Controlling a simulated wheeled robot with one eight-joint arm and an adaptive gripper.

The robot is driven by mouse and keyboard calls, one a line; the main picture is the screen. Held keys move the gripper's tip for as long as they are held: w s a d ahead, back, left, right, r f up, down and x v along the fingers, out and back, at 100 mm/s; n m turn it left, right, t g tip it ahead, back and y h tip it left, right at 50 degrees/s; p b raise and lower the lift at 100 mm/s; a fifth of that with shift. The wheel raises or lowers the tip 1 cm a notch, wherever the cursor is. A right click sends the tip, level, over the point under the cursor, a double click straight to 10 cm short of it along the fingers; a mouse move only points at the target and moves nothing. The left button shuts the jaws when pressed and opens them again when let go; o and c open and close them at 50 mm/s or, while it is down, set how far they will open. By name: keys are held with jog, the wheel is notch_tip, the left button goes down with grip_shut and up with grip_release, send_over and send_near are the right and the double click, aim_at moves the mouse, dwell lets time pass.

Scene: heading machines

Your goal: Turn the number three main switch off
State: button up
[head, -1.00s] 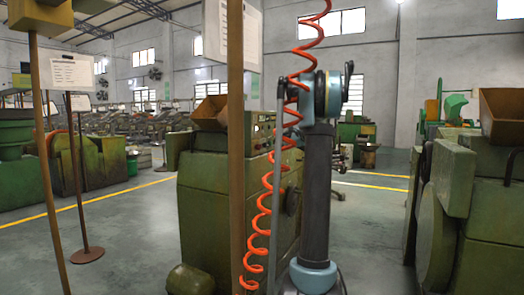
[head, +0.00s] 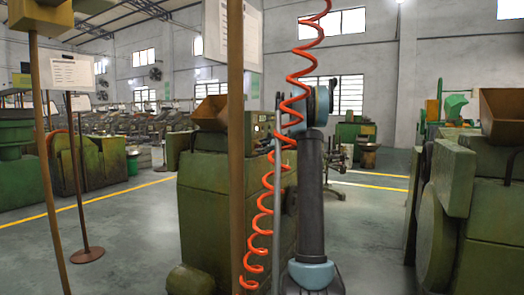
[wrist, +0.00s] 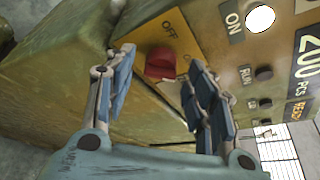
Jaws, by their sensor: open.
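The switch is a red knob (wrist: 161,67) on a yellow plate (wrist: 138,41) on a green machine's panel. OFF is printed on the plate beside the knob, and another label is partly hidden by a finger. I cannot tell which way the knob points. My gripper (wrist: 161,56) is open in the wrist view. One finger is left of the knob and the other right of it, with nothing held. Whether a finger touches the knob cannot be told. In the head view the green machine (head: 205,210) stands behind my arm, and my gripper is hidden.
The panel also has a round white light (wrist: 260,19) marked ON and several black buttons (wrist: 264,73). A brown post (head: 236,150) stands before the machine. An orange coiled hose (head: 266,190) hangs beside my arm. Another green machine (head: 485,225) stands at right.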

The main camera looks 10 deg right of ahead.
jog(key=c, duration=1.1)
jog(key=shift+o, duration=0.2)
jog(key=shift+n, duration=0.3)
jog(key=n+t+y, duration=0.1)
jog(key=n, duration=0.4)
jog(key=f+n+t+y, duration=0.1)
jog(key=n+t, duration=0.1)
jog(key=n, duration=0.3)
jog(key=n+t+y, duration=0.1)
jog(key=n+t, duration=0.1)
jog(key=n, duration=0.4)
jog(key=shift+f, duration=0.3)
jog(key=shift+n+y, duration=0.4)
